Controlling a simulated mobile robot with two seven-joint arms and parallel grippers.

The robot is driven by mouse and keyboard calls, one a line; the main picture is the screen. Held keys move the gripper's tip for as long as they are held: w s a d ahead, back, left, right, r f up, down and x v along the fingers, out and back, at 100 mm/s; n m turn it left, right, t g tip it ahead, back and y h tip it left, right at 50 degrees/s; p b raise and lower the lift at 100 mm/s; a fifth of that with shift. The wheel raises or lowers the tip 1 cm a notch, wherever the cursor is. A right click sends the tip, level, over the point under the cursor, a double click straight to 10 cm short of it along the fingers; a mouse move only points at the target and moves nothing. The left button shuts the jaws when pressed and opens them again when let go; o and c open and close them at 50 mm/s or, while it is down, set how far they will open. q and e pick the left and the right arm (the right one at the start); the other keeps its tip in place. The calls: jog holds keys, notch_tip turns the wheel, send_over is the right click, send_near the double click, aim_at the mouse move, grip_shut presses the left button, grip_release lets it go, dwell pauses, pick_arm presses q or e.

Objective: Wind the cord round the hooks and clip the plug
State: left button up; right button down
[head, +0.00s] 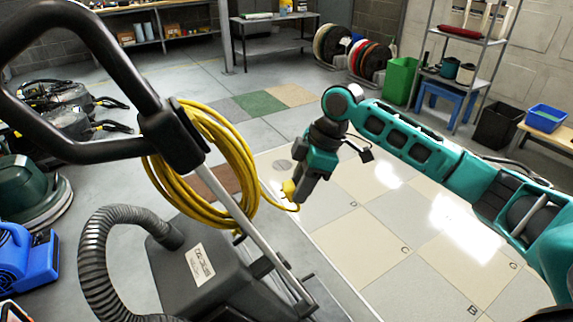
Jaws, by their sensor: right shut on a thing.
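The yellow cord (163,182) hangs in a wound coil of several loops on the handle column of a dark floor machine (180,262). The upper hook (172,135) is a black block on the handle, and the coil passes behind it. The lower hook is not clear. A short end of cord runs from the coil to the yellow plug (289,188). My right gripper (291,185) is shut on the plug, to the right of the coil and apart from the handle column. My left gripper is not in view.
The black handle loop (90,55) and grey ribbed hose (90,258) stand at the left. A blue blower (25,262) and green machine (35,195) are at the far left. Pale floor tiles (360,235) lie open at the right. Shelves and cord reels (370,60) stand behind.

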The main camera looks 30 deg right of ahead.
jog(key=s+d+f+n+g+b, duration=0.25)
jog(key=d+f+n+b, duration=0.2)
jog(key=f, duration=0.85)
jog(key=shift+n+t, duration=0.25)
jog(key=shift+t, duration=0.2)
jog(key=a+b, duration=0.1)
jog(key=a+f+b, duration=0.1)
jog(key=a, duration=0.1)
jog(key=s+a+f+b, duration=0.1)
jog(key=a, duration=0.1)
jog(key=shift+a, duration=0.2)
jog(key=shift+a+y+p, duration=0.2)
jog(key=shift+y+p, duration=0.1)
jog(key=shift+p, duration=0.2)
jog(key=shift+a+p, duration=0.2)
jog(key=shift+p, duration=0.35)
jog(key=shift+f, duration=0.1)
